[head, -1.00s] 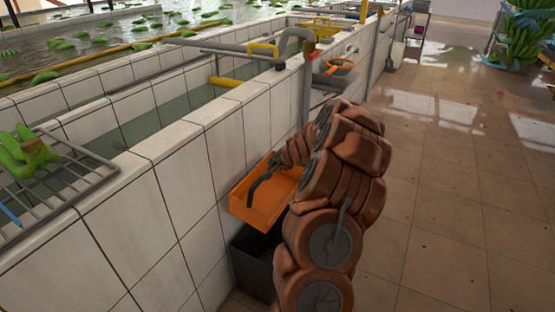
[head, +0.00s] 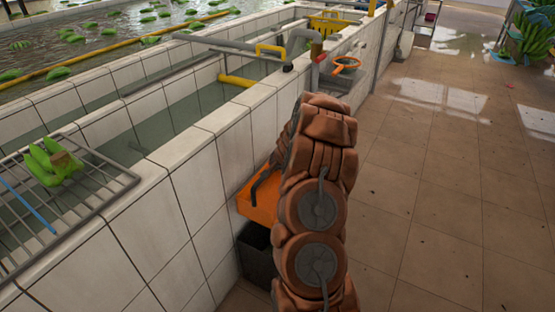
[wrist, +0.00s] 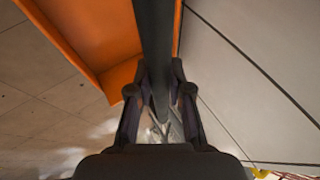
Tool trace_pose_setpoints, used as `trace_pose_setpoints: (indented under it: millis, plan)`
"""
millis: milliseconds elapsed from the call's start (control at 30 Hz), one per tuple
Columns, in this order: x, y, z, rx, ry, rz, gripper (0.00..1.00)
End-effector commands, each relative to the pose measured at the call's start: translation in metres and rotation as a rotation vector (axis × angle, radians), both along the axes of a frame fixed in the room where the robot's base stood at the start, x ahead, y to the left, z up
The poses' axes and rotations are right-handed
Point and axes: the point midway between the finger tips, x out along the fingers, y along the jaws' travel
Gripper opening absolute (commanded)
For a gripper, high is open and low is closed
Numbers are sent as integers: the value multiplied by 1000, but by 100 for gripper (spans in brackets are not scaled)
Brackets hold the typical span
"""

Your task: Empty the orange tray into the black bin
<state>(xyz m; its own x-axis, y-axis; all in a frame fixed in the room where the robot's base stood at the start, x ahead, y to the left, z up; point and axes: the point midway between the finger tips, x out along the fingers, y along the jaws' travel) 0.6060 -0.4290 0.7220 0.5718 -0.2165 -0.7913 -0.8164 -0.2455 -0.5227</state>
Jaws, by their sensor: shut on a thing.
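The orange tray (head: 257,209) is beside the white tiled wall, above the black bin (head: 257,258). My arm hides its right part. A dark curved bar (head: 263,182) rises over the tray and looks like its handle. In the wrist view, orange tray walls (wrist: 88,45) show at the upper left. My gripper (wrist: 160,78) is shut on the dark handle bar (wrist: 155,30), which runs between its fingers. The tray's contents cannot be made out. Only part of the bin's rim and front shows; its inside is mostly hidden.
The tiled tank wall (head: 190,190) runs close along the left. A wire rack (head: 95,205) with a green banana bunch (head: 48,163) stands at the near left. Grey pipes and an orange ring (head: 346,63) are farther along the wall. The tiled floor (head: 430,200) to the right is open.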

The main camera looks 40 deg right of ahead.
Motion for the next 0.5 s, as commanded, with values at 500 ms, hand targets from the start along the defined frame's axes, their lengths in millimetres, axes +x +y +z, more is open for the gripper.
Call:
trace_pose_setpoints:
  millis: [500]
  plan:
    - [9,1,7,-21,63,-3,0]
